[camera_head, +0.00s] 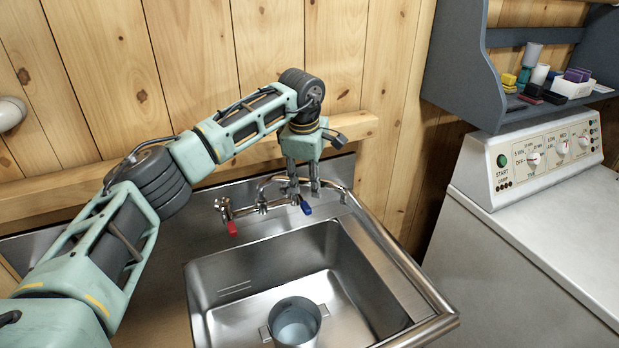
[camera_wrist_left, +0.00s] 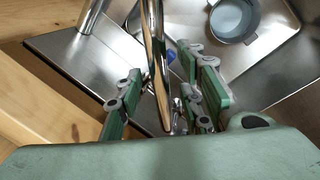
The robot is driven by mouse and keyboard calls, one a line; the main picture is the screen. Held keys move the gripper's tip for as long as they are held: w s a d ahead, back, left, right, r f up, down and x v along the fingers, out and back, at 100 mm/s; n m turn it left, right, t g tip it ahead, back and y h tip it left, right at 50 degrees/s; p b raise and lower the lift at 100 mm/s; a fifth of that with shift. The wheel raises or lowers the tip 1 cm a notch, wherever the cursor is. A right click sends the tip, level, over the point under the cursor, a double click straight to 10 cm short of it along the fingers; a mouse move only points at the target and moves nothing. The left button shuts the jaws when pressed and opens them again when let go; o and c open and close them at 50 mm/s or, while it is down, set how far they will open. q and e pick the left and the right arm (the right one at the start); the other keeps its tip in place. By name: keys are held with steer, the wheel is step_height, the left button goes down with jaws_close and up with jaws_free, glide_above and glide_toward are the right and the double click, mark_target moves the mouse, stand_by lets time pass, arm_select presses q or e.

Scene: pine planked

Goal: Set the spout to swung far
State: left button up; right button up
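The spout (camera_head: 272,181) is a curved shiny metal tube on the faucet at the back of the steel sink. In the left wrist view, the spout (camera_wrist_left: 155,60) runs up and down the picture between my fingers. My left gripper (camera_head: 302,189) points down over the faucet and is open, with fingers on both sides of the spout. A gap shows between the tube and the fingers, so I see no firm grip. The red handle (camera_head: 232,228) is at the left of the faucet and the blue handle (camera_head: 306,208) is just below my fingers. My right gripper is out of view.
A metal pot (camera_head: 296,322) stands in the sink basin (camera_head: 238,309). A wooden rail (camera_head: 356,127) runs along the plank wall behind the faucet. A white appliance (camera_head: 530,240) with knobs stands at the right, below a grey shelf (camera_head: 470,75).

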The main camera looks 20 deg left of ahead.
arm_select(q)
step_height(320, 180, up, 12)
steer(key=s, duration=0.2)
steer(key=shift+s, duration=0.15)
steer(key=shift+f, duration=0.1)
